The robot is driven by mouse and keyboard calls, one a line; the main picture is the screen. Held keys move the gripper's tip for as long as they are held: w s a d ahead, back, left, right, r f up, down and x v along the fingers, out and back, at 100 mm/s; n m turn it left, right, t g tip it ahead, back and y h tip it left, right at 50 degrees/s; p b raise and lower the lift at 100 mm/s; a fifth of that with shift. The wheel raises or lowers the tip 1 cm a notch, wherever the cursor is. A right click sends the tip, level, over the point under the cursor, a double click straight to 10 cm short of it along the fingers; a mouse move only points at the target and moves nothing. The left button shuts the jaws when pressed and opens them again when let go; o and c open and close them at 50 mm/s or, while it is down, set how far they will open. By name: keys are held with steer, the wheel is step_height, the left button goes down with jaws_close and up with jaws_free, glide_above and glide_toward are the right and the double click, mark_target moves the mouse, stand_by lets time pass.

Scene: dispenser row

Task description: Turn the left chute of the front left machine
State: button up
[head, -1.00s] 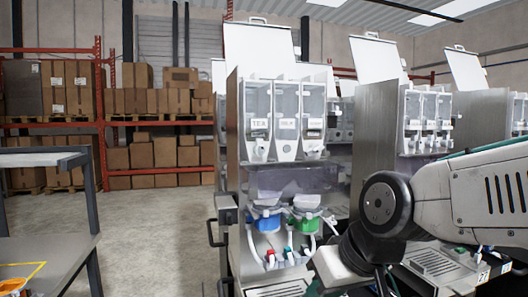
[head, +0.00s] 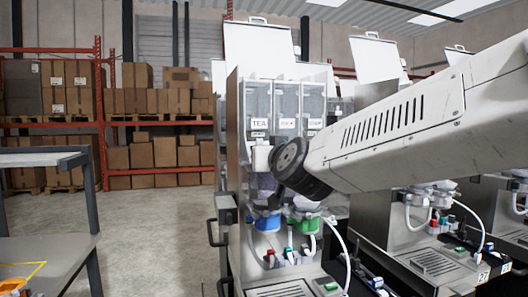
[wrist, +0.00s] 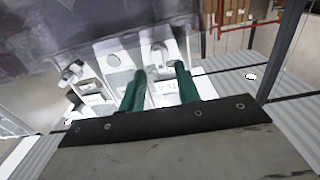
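The front left machine (head: 237,150) stands mid-picture in the head view, with canisters labelled from TEA (head: 258,108) on the left. Its left chute (head: 260,156) is the white piece under the TEA canister, just left of my arm's dark joint. My arm hides the other chutes. In the wrist view my gripper (wrist: 160,83) has two green fingers apart, with white dispenser fronts beyond and between them. A white chute (wrist: 160,49) shows just past the fingertips. I cannot tell whether the fingers touch it.
Blue (head: 265,221) and green (head: 306,223) mixing bowls sit lower in the machine, with hoses beneath. More machines stand to the right behind my arm. A grey table (head: 40,235) is at the left. Open floor (head: 150,230) lies between it and the machine.

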steer(key=shift+x, duration=1.65)
jaws_close()
steer(key=shift+m, duration=0.4)
steer(key=m, duration=2.2)
steer(key=shift+d+f+m, duration=0.2)
steer(key=shift+f+m, duration=0.2)
